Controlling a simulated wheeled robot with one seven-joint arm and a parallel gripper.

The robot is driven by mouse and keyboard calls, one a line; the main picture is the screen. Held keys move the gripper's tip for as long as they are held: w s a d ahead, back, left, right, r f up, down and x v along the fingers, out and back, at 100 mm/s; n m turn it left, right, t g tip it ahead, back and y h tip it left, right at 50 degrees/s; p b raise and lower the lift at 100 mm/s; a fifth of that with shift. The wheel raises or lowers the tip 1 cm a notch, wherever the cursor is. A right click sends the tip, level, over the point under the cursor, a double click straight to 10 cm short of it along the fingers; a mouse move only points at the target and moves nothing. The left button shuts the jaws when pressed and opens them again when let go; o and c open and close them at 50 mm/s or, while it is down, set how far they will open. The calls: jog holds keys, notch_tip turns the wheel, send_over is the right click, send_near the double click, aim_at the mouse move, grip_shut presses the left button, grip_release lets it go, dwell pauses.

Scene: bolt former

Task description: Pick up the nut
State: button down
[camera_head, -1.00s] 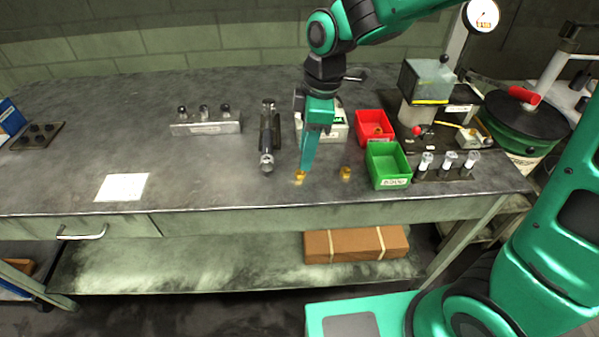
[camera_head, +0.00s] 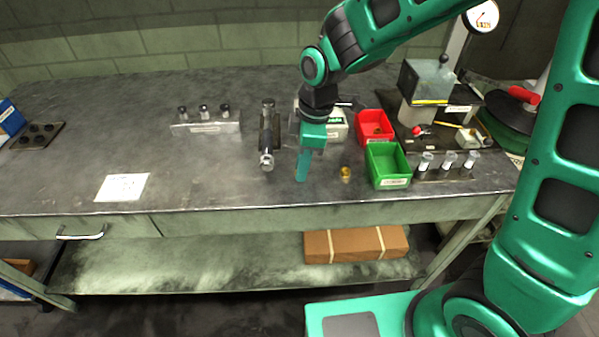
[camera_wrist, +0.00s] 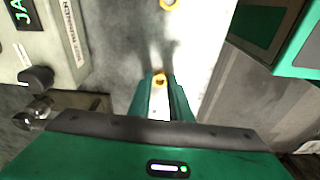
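A brass-coloured nut (camera_wrist: 159,80) shows between the fingertips of my gripper (camera_wrist: 161,84) in the wrist view. The two green fingers stand apart with a gap of light surface between them, so my gripper looks open; firm contact with the nut cannot be made out. In the head view my gripper (camera_head: 302,178) points down at the bench, and its finger hides this nut. A second brass nut (camera_head: 345,173) stands on the bench to the right of the gripper; it also shows at the top edge of the wrist view (camera_wrist: 167,4).
A green bin (camera_head: 388,180) and a red bin (camera_head: 374,117) stand right of the gripper. The bench front (camera_head: 220,185) on the left is clear.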

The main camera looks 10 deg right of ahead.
dwell(0.3)
jog(key=shift+r, duration=0.55)
jog(key=r, duration=0.2)
jog(key=s+a+r, duration=0.1)
jog(key=r, duration=0.1)
jog(key=s+a+r, duration=0.6)
jog(key=s, duration=0.2)
jog(key=shift+a, duration=0.3)
jog(key=shift+w, duration=0.1)
